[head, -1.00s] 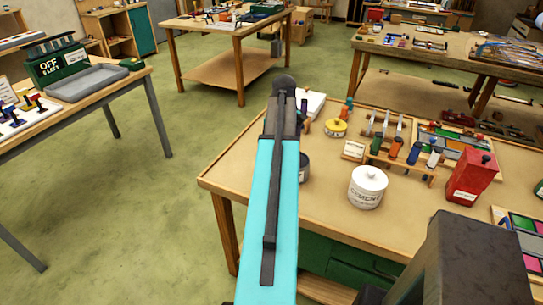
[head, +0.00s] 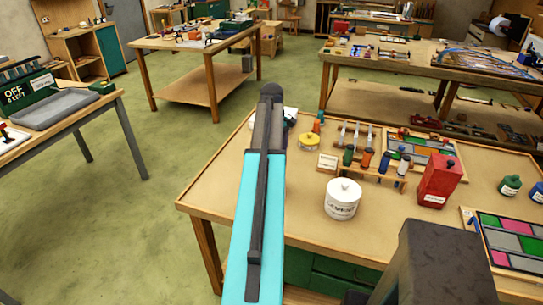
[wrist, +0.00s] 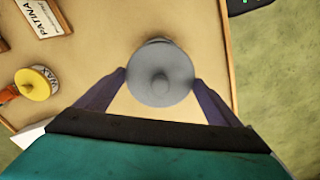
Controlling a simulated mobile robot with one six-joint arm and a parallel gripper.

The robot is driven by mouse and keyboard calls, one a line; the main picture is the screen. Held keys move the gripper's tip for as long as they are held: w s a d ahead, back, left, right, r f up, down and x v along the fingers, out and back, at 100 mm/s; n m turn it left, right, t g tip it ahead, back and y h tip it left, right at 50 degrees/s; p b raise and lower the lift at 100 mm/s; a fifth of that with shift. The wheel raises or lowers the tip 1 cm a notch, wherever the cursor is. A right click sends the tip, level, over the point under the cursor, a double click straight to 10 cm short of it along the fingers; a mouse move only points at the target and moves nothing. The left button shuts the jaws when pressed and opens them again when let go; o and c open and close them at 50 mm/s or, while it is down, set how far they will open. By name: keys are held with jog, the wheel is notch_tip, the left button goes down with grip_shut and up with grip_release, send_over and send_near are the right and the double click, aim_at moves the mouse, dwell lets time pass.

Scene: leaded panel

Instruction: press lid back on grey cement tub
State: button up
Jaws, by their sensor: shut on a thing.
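In the wrist view my gripper (wrist: 160,82) is shut on a round grey lid (wrist: 178,62) with a knob in its middle, one dark finger at each side. A small grey edge, perhaps the grey tub, shows just past the lid's far rim; the lid hides the rest. I cannot tell whether the lid is seated or tilted. In the head view my arm covers the gripper, the lid and the grey tub.
The workbench (head: 225,180) holds a white cement tub (head: 342,200), a yellow-lidded wax tin (head: 308,141), a patina sign (head: 327,163), a rack of tools (head: 375,160) and a red can (head: 438,182). The bench's left part is clear.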

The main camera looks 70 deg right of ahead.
jog(key=shift+f+b, duration=1.65)
jog(key=shift+f, duration=1.45)
jog(key=shift+p, duration=0.4)
jog(key=shift+f, duration=0.15)
dwell(1.3)
jog(key=o, duration=0.9)
jog(key=shift+f, duration=0.9)
dwell(1.2)
